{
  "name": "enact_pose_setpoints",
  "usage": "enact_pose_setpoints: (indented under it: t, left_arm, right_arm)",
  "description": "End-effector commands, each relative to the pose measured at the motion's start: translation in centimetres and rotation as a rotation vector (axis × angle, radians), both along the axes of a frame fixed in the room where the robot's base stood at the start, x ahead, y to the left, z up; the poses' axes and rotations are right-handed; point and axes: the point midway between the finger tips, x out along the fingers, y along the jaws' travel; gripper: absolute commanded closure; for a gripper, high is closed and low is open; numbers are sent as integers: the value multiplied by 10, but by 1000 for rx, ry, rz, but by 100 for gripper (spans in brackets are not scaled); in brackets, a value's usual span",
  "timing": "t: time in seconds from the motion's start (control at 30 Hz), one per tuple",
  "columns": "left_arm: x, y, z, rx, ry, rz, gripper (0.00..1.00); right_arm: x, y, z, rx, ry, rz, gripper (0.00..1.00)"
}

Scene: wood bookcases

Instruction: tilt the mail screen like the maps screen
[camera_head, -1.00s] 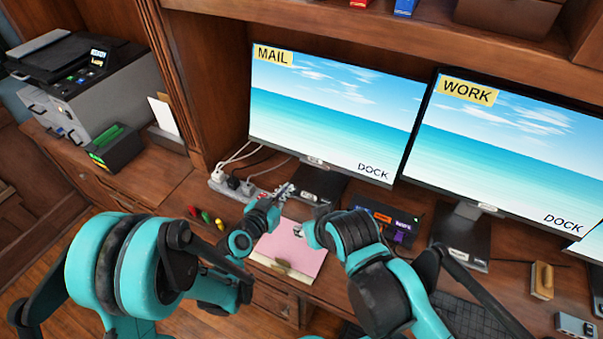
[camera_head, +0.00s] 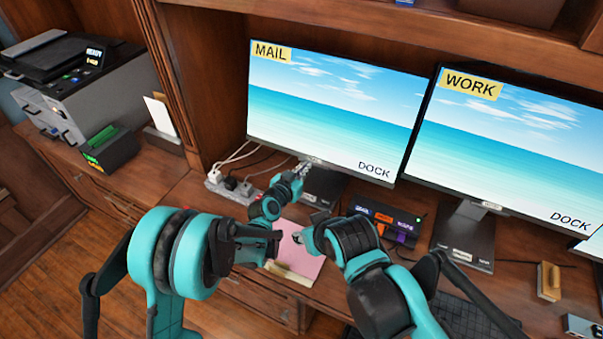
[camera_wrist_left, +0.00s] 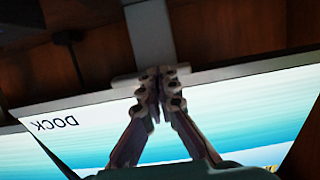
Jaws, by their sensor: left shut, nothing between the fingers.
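The mail screen (camera_head: 330,110) is a wide monitor with a yellow MAIL label at its top left and a DOCK label at its lower right. It stands on a dark stand (camera_head: 322,187). No screen labelled maps shows.
The work screen (camera_head: 505,145) stands close on the right; part of another screen (camera_head: 590,248) shows at the right edge. A power strip (camera_head: 228,190) with cables lies left of the stand. A dark dock box (camera_head: 385,222) sits right of it. The printer (camera_head: 85,90) is far left.

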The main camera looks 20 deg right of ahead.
Motion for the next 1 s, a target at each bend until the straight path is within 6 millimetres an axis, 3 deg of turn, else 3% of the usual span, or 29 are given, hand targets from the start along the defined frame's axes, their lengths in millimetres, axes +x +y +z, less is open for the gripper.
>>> enact_pose_setpoints:
  t: [0.37, 0.67, 1.0]
  left_arm:
    - [3, -4, -4, 1, -1, 0, 100]
    - [31, -34, -27, 1, -1, 0, 100]
    - [31, -35, -25, 1, -1, 0, 100]
  right_arm:
    - [0, 0, -4, 0, 0, 0, 60]
    - [0, 0, -24, 0, 0, 0, 60]
    - [0, 0, -22, 0, 0, 0, 60]
